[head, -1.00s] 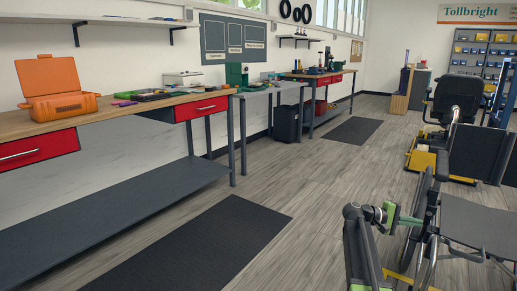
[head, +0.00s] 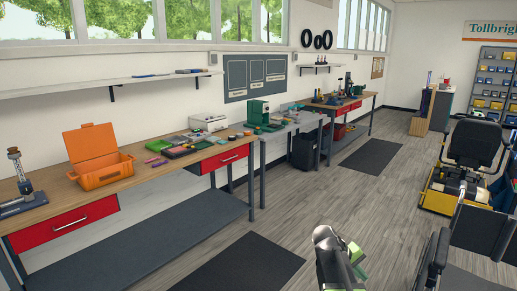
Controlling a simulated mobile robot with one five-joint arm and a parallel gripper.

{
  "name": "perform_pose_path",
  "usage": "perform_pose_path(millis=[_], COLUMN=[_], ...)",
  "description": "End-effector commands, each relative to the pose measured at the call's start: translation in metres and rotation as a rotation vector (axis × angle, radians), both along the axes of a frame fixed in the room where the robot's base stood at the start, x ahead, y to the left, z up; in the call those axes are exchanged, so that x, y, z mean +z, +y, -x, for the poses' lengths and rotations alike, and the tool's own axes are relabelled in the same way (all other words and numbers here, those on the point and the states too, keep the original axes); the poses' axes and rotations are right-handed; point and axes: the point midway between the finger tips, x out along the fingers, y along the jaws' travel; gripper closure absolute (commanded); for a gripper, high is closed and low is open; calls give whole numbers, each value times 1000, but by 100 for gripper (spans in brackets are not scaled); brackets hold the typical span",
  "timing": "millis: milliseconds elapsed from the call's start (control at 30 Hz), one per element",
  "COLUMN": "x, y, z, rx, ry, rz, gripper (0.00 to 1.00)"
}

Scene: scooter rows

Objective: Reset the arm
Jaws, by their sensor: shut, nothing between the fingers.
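My gripper (head: 358,262) shows at the bottom centre of the head view, beside the dark end of my arm (head: 328,250). Its green parts are small in the picture and partly hidden behind the arm. It looks shut and holds nothing that I can see. It is over the floor, apart from the benches and from the wheelchair to its right.
A wooden workbench (head: 165,176) with an open orange case (head: 103,178) runs along the left wall. A wheelchair (head: 437,262) stands at the lower right, with a yellow-based scooter (head: 445,199) behind it. A black mat (head: 240,268) lies on the open floor.

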Motion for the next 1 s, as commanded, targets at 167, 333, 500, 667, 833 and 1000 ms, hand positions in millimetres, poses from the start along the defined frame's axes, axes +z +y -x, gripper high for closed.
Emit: perform_pose_path(millis=[167,333,500,667,833,1000], x=[39,19,14,14,14,14], y=[74,140,183,186,186,185], z=[44,85,102,103,102,102], rx=[-27,-100,-172,-208,-207,-205], ry=[-14,-9,2,-2,-1,-1], rz=[-256,-529,-700,-713,-712,-711], gripper=[100,100,100,100,100,100])
